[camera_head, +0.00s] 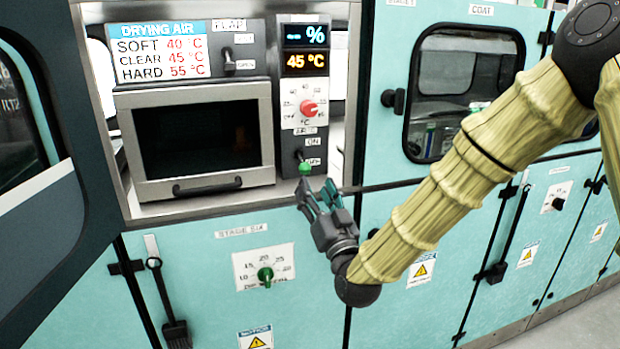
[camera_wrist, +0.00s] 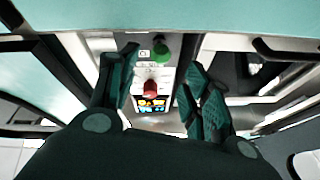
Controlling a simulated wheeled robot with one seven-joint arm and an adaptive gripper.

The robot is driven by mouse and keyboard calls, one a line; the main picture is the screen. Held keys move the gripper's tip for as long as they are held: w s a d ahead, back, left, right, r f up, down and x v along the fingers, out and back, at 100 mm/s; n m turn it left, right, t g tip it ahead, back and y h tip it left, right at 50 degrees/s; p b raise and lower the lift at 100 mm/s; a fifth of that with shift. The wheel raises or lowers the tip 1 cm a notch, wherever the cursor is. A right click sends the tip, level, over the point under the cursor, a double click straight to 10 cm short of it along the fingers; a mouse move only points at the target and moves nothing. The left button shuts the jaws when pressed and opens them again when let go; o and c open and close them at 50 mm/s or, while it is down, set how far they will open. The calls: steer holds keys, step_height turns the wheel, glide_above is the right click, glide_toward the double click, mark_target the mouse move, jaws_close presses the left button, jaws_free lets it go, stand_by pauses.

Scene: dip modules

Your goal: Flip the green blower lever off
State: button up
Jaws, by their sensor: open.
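The green blower lever (camera_head: 305,168) is a small green-knobbed lever at the bottom of the dark control panel, below the ON label and beside a lower label. It points downward in the head view. In the wrist view the green knob (camera_wrist: 161,52) shows between the spread fingers, near the top. My gripper (camera_head: 318,190) is just below and right of the lever in the head view, fingers open and pointing up toward the panel. In the wrist view my gripper (camera_wrist: 160,88) is open and empty. I cannot tell whether a finger touches the lever.
A red dial (camera_head: 308,107) sits above the lever, under the displays. A drying oven door (camera_head: 200,138) with a dark handle is to the left. A flap lever (camera_head: 229,62) is above it. A green timer knob (camera_head: 265,274) is on the lower cabinet.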

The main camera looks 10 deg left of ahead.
mark_target(303, 164)
steer(key=shift+v, duration=1.95)
steer(key=shift+c, duration=0.2)
steer(key=shift+s+d+r, duration=0.1)
steer(key=shift+s, duration=0.05)
steer(key=c, duration=0.7)
steer(key=shift+s+d+n+p, duration=0.15)
steer(key=shift+d+n+p, duration=0.15)
steer(key=shift+p, duration=0.25)
steer(key=c, duration=0.3)
steer(key=s+d+n+y+p, duration=0.1)
steer(key=s+d+n+p, duration=0.1)
steer(key=d, duration=0.1)
steer(key=s+d+n+y+p, duration=0.1)
steer(key=shift+s+d+r+y, duration=0.25)
steer(key=shift+s+r+y, duration=0.05)
steer(key=shift+r, duration=0.1)
jaws_close()
steer(key=w+a+r+p, duration=0.3)
steer(key=w+a+p, duration=0.2)
steer(key=w+a, duration=0.3)
steer(key=shift+w+r, duration=0.35)
steer(key=shift+w, duration=0.5)
